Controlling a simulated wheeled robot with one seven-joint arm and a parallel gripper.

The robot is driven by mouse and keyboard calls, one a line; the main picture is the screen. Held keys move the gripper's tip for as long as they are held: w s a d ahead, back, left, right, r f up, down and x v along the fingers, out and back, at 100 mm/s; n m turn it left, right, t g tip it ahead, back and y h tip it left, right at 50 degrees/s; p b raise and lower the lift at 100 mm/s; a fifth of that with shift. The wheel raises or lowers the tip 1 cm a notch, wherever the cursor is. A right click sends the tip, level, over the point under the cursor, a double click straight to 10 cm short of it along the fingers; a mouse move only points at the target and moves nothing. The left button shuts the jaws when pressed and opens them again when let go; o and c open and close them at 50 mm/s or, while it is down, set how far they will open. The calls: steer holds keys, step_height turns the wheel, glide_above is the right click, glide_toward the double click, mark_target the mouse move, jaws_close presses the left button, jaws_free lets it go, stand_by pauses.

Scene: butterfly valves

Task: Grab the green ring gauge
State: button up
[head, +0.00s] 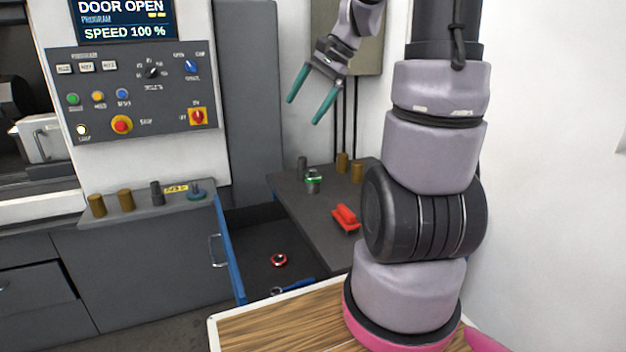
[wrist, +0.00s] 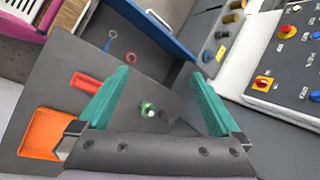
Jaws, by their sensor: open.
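The green ring gauge (head: 314,179) is on the grey worktop right of the open drawer. It appears to sit around or against a short silver-grey post; I cannot tell exactly which. In the wrist view the green ring (wrist: 148,109) lies between the lines of my two teal fingers, apart from both. My gripper (head: 303,112) is open and empty, well above the worktop with its fingers pointing down. Its spread fingers also show in the wrist view (wrist: 159,72).
A red object (head: 346,217) lies on the same worktop, near an orange tray (wrist: 45,133). Brown and dark posts stand around the ring. The open drawer (head: 250,230) holds a red ring (head: 279,260). A control panel (head: 130,90) stands at left.

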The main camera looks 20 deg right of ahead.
steer(key=w+d+f+m+y, duration=0.4)
steer(key=w+d+f+m, duration=0.3)
steer(key=w+d+f, duration=0.5)
steer(key=m+t+y, duration=0.2)
steer(key=m+t, duration=0.2)
steer(key=m, duration=0.2)
glide_toward(318, 176)
steer(key=shift+t, duration=0.3)
steer(key=x, duration=0.4)
steer(key=shift+f, duration=0.2)
steer(key=shift+x, duration=2.65)
steer(key=shift+r, duration=0.1)
jaws_close()
